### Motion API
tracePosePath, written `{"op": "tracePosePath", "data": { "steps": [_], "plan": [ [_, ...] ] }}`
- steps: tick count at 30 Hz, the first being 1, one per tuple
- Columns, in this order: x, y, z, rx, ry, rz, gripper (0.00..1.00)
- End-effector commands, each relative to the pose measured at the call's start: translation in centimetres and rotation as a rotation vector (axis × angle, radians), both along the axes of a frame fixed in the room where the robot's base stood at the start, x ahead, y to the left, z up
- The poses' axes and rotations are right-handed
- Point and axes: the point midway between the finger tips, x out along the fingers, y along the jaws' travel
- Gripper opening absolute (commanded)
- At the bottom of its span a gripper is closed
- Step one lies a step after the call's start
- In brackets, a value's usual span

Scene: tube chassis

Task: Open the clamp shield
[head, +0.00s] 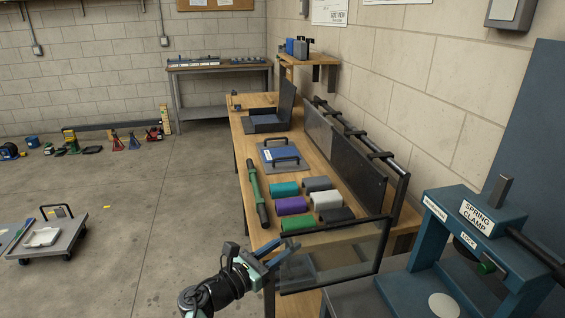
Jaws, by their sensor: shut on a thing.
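The clamp shield is a clear panel in a dark frame (386,243). It stands upright at lower centre, just left of the blue spring clamp (475,217), with its right edge close to the clamp's left side. My gripper (281,252) comes in from the lower left and is shut at the shield's left edge. The exact contact is small and partly hidden by the fingers. The clamp carries "SPRING CLAMP" and "LOCK" labels and a green knob (487,267). Whether the shield is hinged to the clamp cannot be seen.
A wooden workbench (236,118) runs away behind the shield. It holds coloured blocks (291,205), a green-handled bar (257,194), a blue plate with handles (281,157) and dark upright panels (357,170). A low cart (62,240) stands at left. The floor between is largely clear.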

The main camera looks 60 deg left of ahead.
Motion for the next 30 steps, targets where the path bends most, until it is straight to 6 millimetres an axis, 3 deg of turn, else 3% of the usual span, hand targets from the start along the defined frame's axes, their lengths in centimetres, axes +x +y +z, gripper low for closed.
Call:
{"op": "tracePosePath", "data": {
  "steps": [1, 5, 8, 18, 24, 30],
  "plan": [
    [0.9, 0.5, 1.1, 0.024, -0.008, 0.021, 0.27],
    [0.2, 0.4, 1.1, 0.025, -0.008, 0.021, 0.27],
    [-1.3, 0.2, 1.1, 0.024, -0.008, 0.022, 0.27],
    [-9.7, -1.1, 0.5, 0.011, -0.009, 0.027, 0.27],
    [-12.6, -2.1, 0.4, 0.005, -0.01, 0.011, 0.27],
    [-13.6, -2.5, 0.4, 0.004, -0.01, 0.004, 0.27]
  ]
}}
